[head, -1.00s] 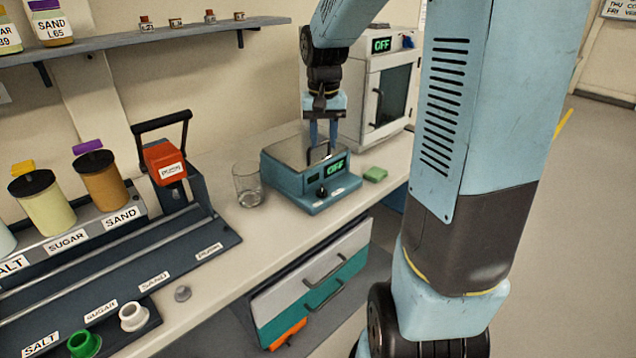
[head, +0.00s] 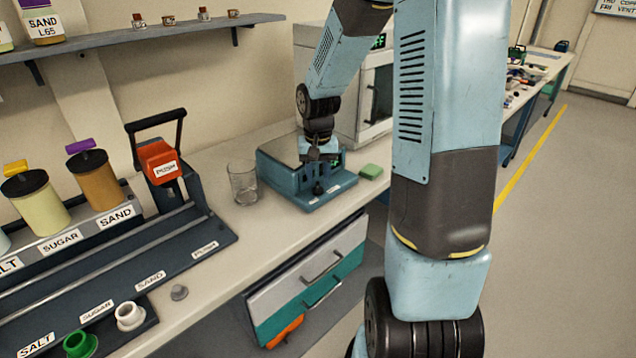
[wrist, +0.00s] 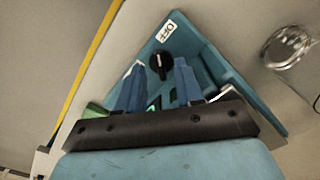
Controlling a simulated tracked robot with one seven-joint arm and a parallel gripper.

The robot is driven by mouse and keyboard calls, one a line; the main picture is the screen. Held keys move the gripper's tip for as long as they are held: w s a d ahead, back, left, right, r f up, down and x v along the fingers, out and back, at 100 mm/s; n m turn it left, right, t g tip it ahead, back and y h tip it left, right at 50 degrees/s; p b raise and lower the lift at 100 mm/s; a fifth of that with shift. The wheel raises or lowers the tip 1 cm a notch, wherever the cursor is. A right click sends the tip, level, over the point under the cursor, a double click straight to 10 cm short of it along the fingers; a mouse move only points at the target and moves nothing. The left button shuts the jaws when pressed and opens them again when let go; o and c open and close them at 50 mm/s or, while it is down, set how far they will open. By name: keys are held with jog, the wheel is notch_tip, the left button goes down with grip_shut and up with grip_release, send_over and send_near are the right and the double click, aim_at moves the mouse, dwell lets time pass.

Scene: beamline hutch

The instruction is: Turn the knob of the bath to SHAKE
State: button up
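The bath (head: 285,178) is a teal box on the bench with a flat light top. Its dark knob (head: 318,188) is on the front low part; it also shows in the wrist view (wrist: 160,63), with a pale pointer line. An OFF label (wrist: 166,32) lies beside the knob. I cannot read a SHAKE label. My gripper (wrist: 159,68) is open, its two blue fingers pointing at the bath with the knob in line between their tips. Whether they touch it I cannot tell. In the head view the wrist covers part of the bath's front and display.
A glass beaker (head: 243,182) stands left of the bath and a green block (head: 371,171) lies right of it. A white oven-like cabinet (head: 372,90) stands behind. A dispenser rack with jars (head: 100,185) is at the left. Drawers (head: 310,270) are below the bench.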

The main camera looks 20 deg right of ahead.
aim_at(318, 187)
jog(key=shift+f, duration=1.25)
grip_shut()
